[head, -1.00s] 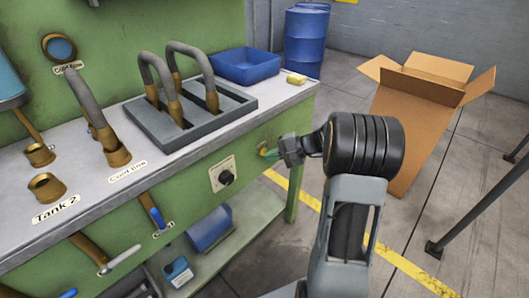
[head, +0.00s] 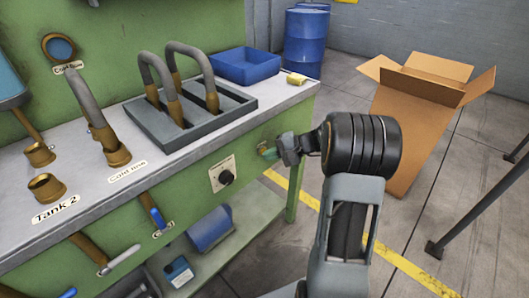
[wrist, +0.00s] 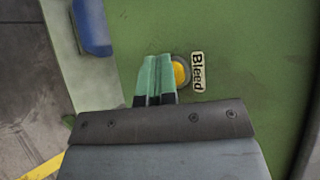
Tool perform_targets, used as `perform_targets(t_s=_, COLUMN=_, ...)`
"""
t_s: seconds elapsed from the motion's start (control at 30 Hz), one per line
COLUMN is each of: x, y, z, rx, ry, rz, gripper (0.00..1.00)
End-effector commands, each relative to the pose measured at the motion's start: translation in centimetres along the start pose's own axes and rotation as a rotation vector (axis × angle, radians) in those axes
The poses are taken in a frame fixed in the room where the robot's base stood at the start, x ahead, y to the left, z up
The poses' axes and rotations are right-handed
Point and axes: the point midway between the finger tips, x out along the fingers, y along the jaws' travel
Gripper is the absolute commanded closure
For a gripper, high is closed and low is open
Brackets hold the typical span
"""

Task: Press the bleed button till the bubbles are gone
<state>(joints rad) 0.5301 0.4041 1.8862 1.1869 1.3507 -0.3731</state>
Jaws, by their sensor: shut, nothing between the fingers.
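The bleed button (wrist: 180,74) is a yellow disc in a grey ring on the green panel, with a "Bleed" label (wrist: 197,72) beside it in the wrist view. My gripper (wrist: 153,57) has its green fingers together and empty; they show just left of the button, overlapping the ring's edge. I cannot tell whether they touch it. In the head view my gripper (head: 268,153) is at the green front of the bench, right of the dial, and the button is hard to make out there. No bubbles can be made out.
A black dial (head: 225,178) is on the bench front. The worktop holds a grey tray (head: 150,130) with hoses, a blue bin (head: 245,65) and a small yellow item (head: 296,79). A cardboard box (head: 415,125) stands on the floor at right. A lower shelf (head: 250,215) runs below.

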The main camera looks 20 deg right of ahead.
Motion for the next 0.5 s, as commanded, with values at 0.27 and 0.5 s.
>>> perform_targets(t_s=0.27, x=-0.3, y=0.2, z=0.2, rx=-0.001, ry=0.001, rz=-0.001, gripper=1.0)
perform_targets(t_s=0.5, x=-1.0, y=0.7, z=0.7, rx=-0.001, ry=0.001, rz=-0.001, gripper=1.0)
